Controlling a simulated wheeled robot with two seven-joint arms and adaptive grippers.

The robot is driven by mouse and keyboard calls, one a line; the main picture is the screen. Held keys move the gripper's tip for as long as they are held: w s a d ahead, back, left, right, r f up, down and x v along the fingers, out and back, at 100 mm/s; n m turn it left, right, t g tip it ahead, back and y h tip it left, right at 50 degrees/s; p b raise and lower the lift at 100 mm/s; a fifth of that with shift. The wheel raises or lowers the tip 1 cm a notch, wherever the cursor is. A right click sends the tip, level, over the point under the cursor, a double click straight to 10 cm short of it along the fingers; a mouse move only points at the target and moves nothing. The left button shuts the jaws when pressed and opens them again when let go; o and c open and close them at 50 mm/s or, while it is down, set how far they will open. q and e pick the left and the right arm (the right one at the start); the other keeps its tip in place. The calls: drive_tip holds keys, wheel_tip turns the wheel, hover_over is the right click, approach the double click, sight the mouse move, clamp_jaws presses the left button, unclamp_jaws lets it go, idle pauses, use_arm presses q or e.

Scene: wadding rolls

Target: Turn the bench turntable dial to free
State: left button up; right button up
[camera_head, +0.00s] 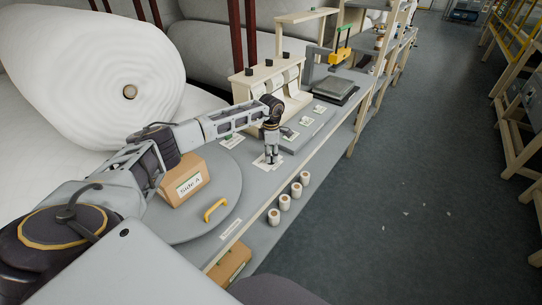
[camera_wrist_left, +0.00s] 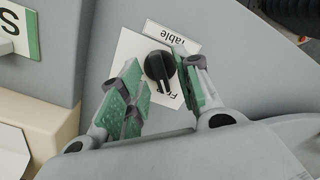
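The dial (camera_wrist_left: 158,65) is a black knob on a white plate (camera_wrist_left: 128,48) in the left wrist view. A label reading "Table" sits above it, upside down, and partly hidden lettering starting "Fr" lies below it. The knob's narrow end points down toward that lettering. My left gripper (camera_wrist_left: 160,84) is open, with its green-padded fingers on either side of the knob; the right finger is very close to it, and contact cannot be told. In the head view my left gripper (camera_head: 271,156) reaches down to the bench and hides the dial. My right gripper is not in view.
The grey turntable (camera_head: 228,190) carries a cardboard box (camera_head: 185,182) marked "Side A" and has a yellow handle (camera_head: 215,210). A large white roll (camera_head: 80,70) lies behind.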

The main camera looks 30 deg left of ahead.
use_arm(q)
wheel_tip(320, 180, up, 11)
idle(0.6)
idle(0.5)
